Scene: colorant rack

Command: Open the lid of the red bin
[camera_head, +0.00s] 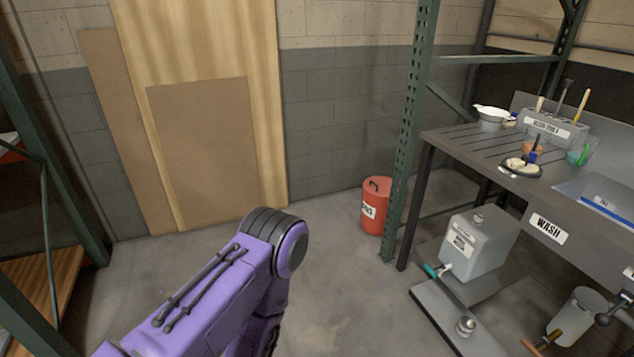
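The red bin (374,212) stands upright on the concrete floor against the back wall, just left of a green rack post. It is a small cylinder with a white label on its side. Its lid (377,185) is on top, with a dark handle, and looks shut. A purple arm of mine reaches in from the bottom of the view, left of the bin and apart from it. Neither gripper shows in this view.
A green perforated post (410,130) stands right beside the bin. The wash table (465,148) is on the right, with a grey container (480,245) below it. Wooden boards (205,150) lean on the back wall. Floor (335,270) in front of the bin is clear.

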